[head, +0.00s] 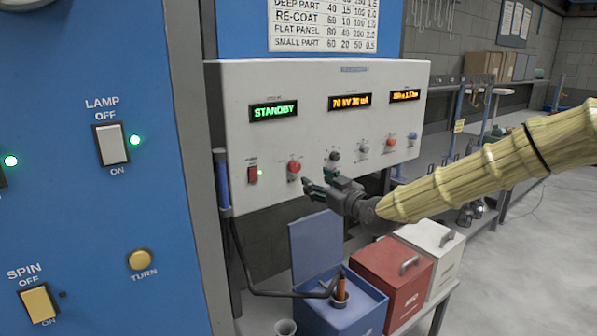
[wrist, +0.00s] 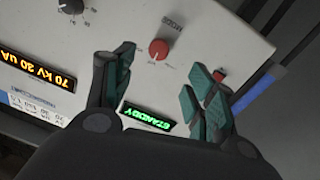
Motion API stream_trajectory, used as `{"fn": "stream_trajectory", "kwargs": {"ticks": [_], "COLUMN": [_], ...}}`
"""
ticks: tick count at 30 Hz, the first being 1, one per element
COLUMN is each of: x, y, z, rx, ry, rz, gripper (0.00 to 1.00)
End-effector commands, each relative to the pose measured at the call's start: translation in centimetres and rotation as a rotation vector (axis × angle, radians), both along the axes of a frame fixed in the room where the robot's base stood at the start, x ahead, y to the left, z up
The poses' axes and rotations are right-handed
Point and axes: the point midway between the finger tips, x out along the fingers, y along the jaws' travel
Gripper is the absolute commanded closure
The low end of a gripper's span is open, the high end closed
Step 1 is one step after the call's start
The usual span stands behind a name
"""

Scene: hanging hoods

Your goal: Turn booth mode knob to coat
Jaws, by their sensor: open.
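The booth mode knob (head: 293,170) is a red round knob low on the white control panel (head: 225,130). It also shows in the wrist view as a red knob (wrist: 158,50) beside a label that appears to read MODE. The knob's pointer setting is too small to read. A green display (head: 274,112) above it reads STANDBY. My gripper (head: 318,183) is open and empty, in front of the panel, just right of and below the knob in the head view. In the wrist view the knob lies beyond the gap between the green-padded fingertips (wrist: 160,84), apart from them.
A red rocker switch (head: 252,174) sits left of the knob, and a dark knob (head: 333,157) sits to its right. More knobs follow farther right. Below are a blue open-lidded bin (head: 345,312) and a red bin (head: 400,275). A blue cabinet (head: 90,230) stands at left.

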Motion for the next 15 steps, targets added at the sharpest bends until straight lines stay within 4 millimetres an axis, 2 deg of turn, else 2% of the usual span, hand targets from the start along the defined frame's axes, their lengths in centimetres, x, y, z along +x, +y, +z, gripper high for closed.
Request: {"fn": "stream_trajectory", "kwargs": {"ticks": [5, 15], "x": [1.0, 5.0], "y": [0.5, 3.2], "z": [0.7, 0.7], "rx": [-0.002, -0.001], "ry": [-0.011, -0.008], "rz": [0.001, 0.001], "gripper": [0.44, 0.44]}}
